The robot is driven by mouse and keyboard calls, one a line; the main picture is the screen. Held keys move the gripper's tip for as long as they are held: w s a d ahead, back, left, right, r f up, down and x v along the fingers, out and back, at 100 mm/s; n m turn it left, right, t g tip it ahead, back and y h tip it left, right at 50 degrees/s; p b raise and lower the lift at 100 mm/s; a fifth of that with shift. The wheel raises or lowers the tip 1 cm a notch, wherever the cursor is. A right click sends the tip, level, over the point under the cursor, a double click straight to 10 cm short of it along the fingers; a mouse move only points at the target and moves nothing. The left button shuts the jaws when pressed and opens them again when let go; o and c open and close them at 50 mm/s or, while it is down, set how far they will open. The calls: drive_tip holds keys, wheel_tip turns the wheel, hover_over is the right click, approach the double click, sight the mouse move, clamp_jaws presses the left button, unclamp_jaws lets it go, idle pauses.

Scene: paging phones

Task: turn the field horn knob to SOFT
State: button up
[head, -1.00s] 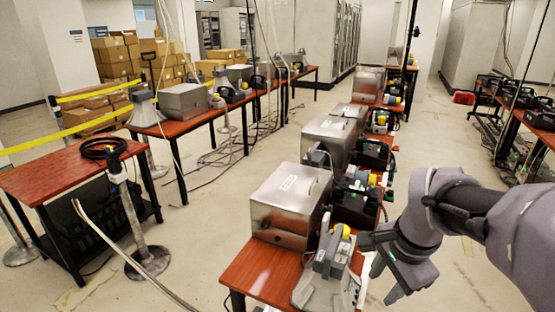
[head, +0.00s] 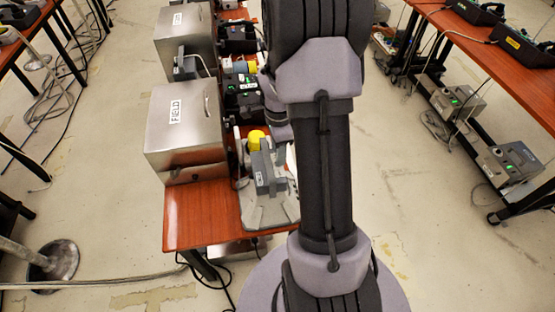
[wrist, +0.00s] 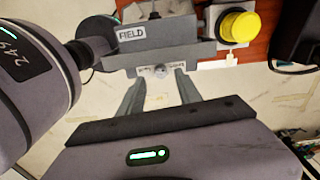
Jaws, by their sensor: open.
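The field horn (head: 268,172) is a grey unit at the near end of the red-brown table. In the wrist view, its grey housing (wrist: 190,55) carries a FIELD label (wrist: 132,33). In the head view, my arm hides most of the gripper.
A yellow button (wrist: 238,25) on a pale box stands beside the horn; it also shows in the head view (head: 256,140). A metal FIELD case (head: 185,130) and black phone units (head: 243,95) stand behind on the table. Another table (head: 500,55) is at right, with clear floor between.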

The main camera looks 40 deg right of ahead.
drive_tip(key=shift+f, duration=1.7)
drive_tip(key=shift+w, duration=0.1)
clamp_jaws()
drive_tip(key=shift+n+b, duration=0.3)
drive_tip(key=shift+n, duration=0.5)
unclamp_jaws()
drive_tip(key=shift+r, duration=0.15)
wheel_tip(320, 180, up, 17)
drive_tip(key=p, duration=0.4)
drive_tip(key=shift+w+p, duration=0.15)
drive_tip(key=shift+p, duration=0.15)
